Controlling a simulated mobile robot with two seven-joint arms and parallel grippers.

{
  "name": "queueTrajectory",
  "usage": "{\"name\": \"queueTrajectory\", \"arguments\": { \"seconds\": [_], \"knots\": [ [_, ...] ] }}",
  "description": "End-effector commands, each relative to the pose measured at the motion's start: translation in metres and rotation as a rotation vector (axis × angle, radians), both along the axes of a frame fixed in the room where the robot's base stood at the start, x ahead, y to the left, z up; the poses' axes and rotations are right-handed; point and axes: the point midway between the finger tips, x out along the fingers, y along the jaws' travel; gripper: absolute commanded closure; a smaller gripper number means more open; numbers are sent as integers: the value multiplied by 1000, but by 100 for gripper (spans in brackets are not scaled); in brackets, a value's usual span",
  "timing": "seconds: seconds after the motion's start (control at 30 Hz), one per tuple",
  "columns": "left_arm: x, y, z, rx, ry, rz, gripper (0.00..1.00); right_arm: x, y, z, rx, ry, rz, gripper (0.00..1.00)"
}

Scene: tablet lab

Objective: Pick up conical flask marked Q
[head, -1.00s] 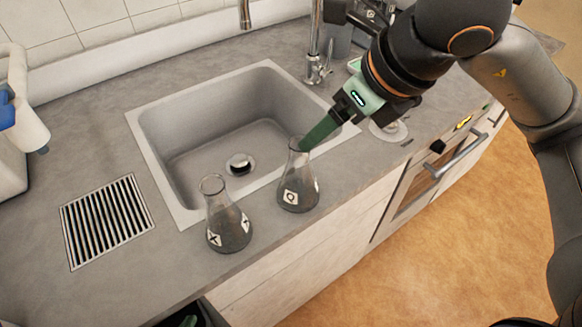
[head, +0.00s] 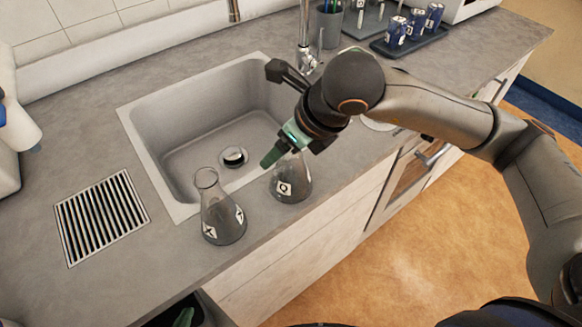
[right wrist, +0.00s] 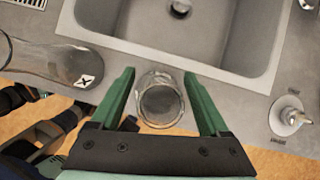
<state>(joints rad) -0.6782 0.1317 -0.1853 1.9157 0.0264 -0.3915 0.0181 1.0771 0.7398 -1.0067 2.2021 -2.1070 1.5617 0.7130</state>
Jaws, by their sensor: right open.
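The conical flask marked Q (head: 291,189) stands upright on the counter in front of the sink, its white label facing me. My right gripper (head: 270,159) reaches down to it from the right; its green finger covers the flask's neck in the head view. In the right wrist view my right gripper (right wrist: 159,76) is open, with the flask's round glass outline (right wrist: 160,102) between its two green fingers. Another conical flask, marked X (head: 222,212), stands to the left; it also shows in the right wrist view (right wrist: 50,62). Only a bit of my left gripper (head: 185,317) shows at the bottom edge.
The sink (head: 170,125) lies just behind the flasks, with a faucet (head: 304,40) at its back. A slatted drain grate (head: 102,218) is at left. A blue tray (head: 410,46) with several blue cans is at back right. The counter's front edge is close to the flasks.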

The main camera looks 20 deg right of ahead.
Motion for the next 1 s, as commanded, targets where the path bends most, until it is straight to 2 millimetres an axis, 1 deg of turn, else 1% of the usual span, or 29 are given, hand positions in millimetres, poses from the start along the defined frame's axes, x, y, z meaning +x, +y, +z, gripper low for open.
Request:
{"name": "queueTrajectory", "arguments": {
  "seconds": [0.17, 0.83, 0.87, 1.0],
  "knots": [
    [0, 1, -1, 1, 3, 1, 100, 0, 0, 0, 0, 0, 0, 22],
    [-1, 1, -2, 3, 6, 1, 100, 0, 0, 0, -1, 1, 0, 98],
    [-1, 1, -2, 3, 6, 1, 100, 0, 0, 0, -1, 1, 0, 100],
    [-1, 1, -2, 3, 6, 1, 100, 0, 0, 0, 0, 0, 0, 100]
  ]
}}
